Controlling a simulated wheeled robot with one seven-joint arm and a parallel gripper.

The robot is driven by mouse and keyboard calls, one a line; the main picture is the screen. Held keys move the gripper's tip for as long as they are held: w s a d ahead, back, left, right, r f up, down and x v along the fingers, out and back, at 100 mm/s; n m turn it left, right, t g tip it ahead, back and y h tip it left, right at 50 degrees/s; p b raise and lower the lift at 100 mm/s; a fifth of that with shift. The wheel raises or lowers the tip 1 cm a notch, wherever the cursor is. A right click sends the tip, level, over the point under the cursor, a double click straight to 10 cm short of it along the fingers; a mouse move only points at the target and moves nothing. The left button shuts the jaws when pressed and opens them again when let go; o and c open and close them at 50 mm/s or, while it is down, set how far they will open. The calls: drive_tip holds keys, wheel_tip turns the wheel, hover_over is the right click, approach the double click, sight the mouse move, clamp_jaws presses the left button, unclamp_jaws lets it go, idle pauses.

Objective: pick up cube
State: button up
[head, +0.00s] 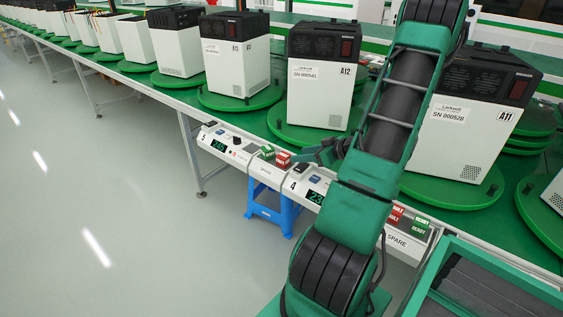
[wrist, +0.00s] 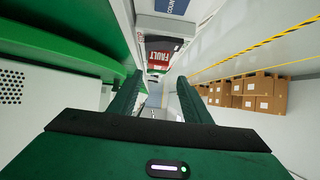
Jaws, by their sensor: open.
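In the wrist view the red cube (wrist: 162,57) shows the word FAULT, ahead of the fingers. My gripper (head: 309,156) is at the ledge, just right of the red cube and apart from it. In the wrist view my gripper (wrist: 157,88) has its two fingers spread, with no cube between them.
More red cubes (head: 396,214) and green cubes (head: 420,226) stand on the ledge marked SPARE. White units with black tops (head: 321,75) stand on green turntables (head: 240,98) behind the ledge. A blue stool (head: 268,205) is under the ledge. Open floor (head: 100,200) lies left.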

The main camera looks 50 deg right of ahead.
sight(285, 155)
drive_tip(key=shift+w+d+f, duration=0.1)
drive_tip(key=shift+d, duration=0.15)
drive_tip(key=x, duration=1)
drive_tip(key=shift+w, duration=0.3)
drive_tip(key=c, duration=0.8)
